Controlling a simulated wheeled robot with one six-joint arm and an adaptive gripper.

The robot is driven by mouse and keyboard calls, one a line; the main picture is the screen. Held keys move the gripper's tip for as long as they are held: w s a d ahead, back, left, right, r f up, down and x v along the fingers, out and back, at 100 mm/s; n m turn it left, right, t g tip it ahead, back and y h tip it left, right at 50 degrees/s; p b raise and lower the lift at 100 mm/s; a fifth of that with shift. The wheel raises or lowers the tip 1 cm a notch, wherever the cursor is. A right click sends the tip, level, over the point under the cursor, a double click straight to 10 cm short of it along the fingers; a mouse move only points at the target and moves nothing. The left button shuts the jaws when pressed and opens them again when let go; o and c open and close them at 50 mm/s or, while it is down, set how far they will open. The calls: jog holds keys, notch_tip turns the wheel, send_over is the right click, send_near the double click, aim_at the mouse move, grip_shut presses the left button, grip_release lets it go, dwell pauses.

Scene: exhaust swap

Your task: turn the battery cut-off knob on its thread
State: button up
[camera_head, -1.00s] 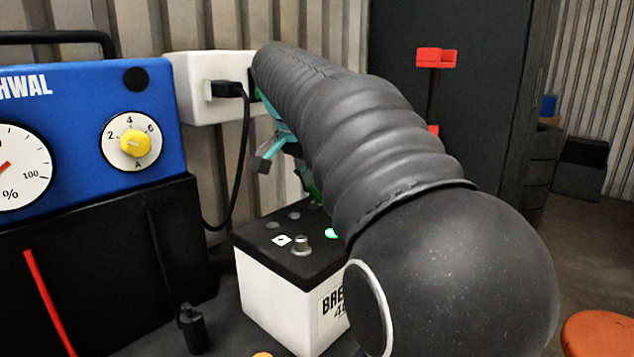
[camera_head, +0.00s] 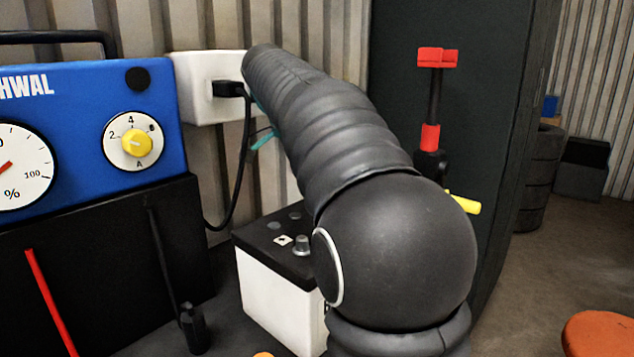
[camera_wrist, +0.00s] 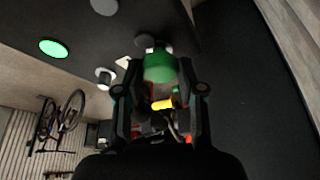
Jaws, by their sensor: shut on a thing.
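The green knob (camera_wrist: 160,68) sits between the fingers of my gripper (camera_wrist: 164,78) in the wrist view, and my gripper is shut on it. The knob's far end is close to a small pale and grey post at the battery's dark top; I cannot tell how far it is threaded. The battery (camera_head: 270,285), white with a black top, stands on the bench in the head view. My arm covers its right part and hides the gripper and knob there. A metal terminal post (camera_head: 302,245) shows on the battery top, and in the wrist view (camera_wrist: 104,77).
A blue charger unit (camera_head: 80,110) with a yellow dial stands at left. A white wall box (camera_head: 200,75) with a black plug and cable is behind the battery. A red-and-black stand (camera_head: 436,90) with a yellow handle is at right. An orange stool (camera_head: 600,335) is at lower right.

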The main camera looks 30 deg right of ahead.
dwell(0.3)
jog(key=o, duration=1.1)
jog(key=shift+v, duration=3.75)
